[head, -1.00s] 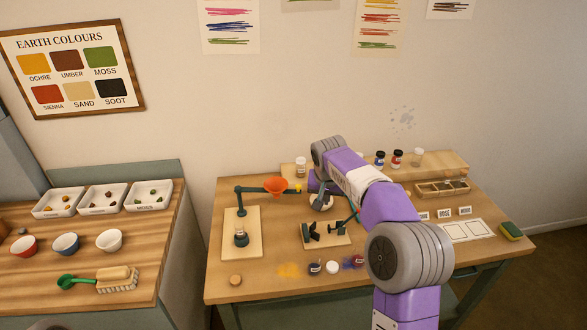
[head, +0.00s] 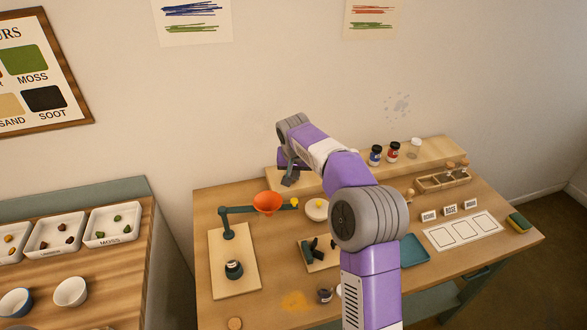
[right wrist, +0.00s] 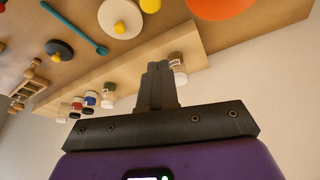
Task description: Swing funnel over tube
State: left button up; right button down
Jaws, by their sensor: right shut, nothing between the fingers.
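The orange funnel (head: 268,203) hangs on a teal swing arm (head: 240,209) that reaches right from a post on a wooden board (head: 240,288). A yellow knob (head: 294,202) sits at the arm's right end. The tube (head: 233,269), with a dark collar, stands on the board, in front and to the left of the funnel. My right gripper (head: 289,180) is shut and empty, behind and above the knob, apart from it. In the right wrist view its fingers (right wrist: 158,78) are together; the funnel (right wrist: 218,6) and knob (right wrist: 150,4) show at the top. My left gripper is out of view.
A pale round dish (head: 316,210) sits right of the knob. A raised shelf (head: 438,152) with jars (head: 393,151) runs along the back. A black stand (head: 318,250) and teal tray (head: 413,248) lie near my right arm.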

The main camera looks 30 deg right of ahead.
jog(key=shift+s+a+f+b, duration=0.2)
jog(key=shift+s+f+b, duration=0.1)
jog(key=shift+f, duration=0.55)
jog(key=shift+s+a+f+b, duration=0.25)
jog(key=shift+s+f, duration=0.05)
jog(key=shift+f, duration=0.55)
jog(key=shift+s+a+f+b, duration=0.2)
jog(key=shift+s+f+b, duration=0.1)
jog(key=shift+f, duration=0.55)
jog(key=shift+s+a, duration=0.1)
jog(key=shift+a, duration=0.05)
